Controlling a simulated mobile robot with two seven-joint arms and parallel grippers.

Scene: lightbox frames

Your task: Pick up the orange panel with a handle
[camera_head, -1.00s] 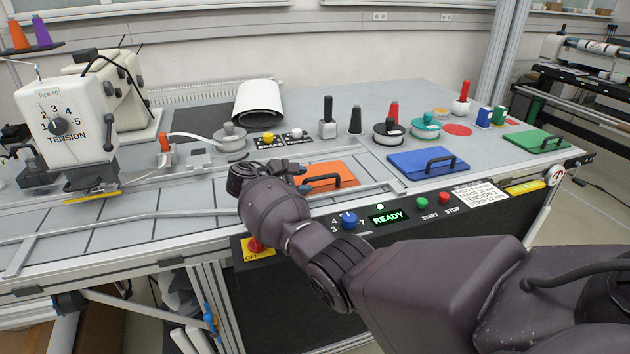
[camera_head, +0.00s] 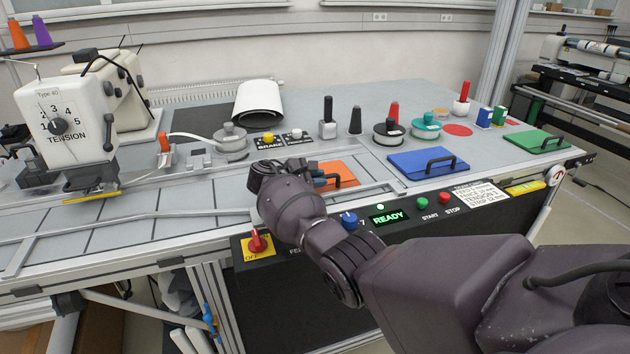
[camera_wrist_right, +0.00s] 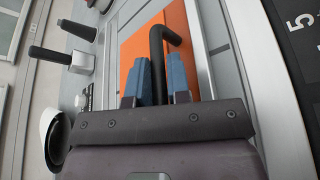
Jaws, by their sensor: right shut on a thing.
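The orange panel (camera_head: 338,173) lies flat on the table behind the front control strip, partly hidden by my right arm in the head view. Its black handle (camera_head: 328,180) shows at the panel's near left. In the right wrist view the orange panel (camera_wrist_right: 138,50) is in front of the jaws, and its black bar handle (camera_wrist_right: 158,50) stands between the two blue fingers. My right gripper (camera_wrist_right: 160,82) is shut on the handle; in the head view my right gripper (camera_head: 308,180) is mostly hidden behind its wrist. My left gripper is not in view.
A blue panel (camera_head: 405,163) and a green panel (camera_head: 524,141), each with a handle, lie to the right. The control strip with the READY display (camera_head: 385,214) runs along the front edge. A sewing machine (camera_head: 62,120) stands at the left. Spools and a brake unit (camera_head: 267,143) sit behind.

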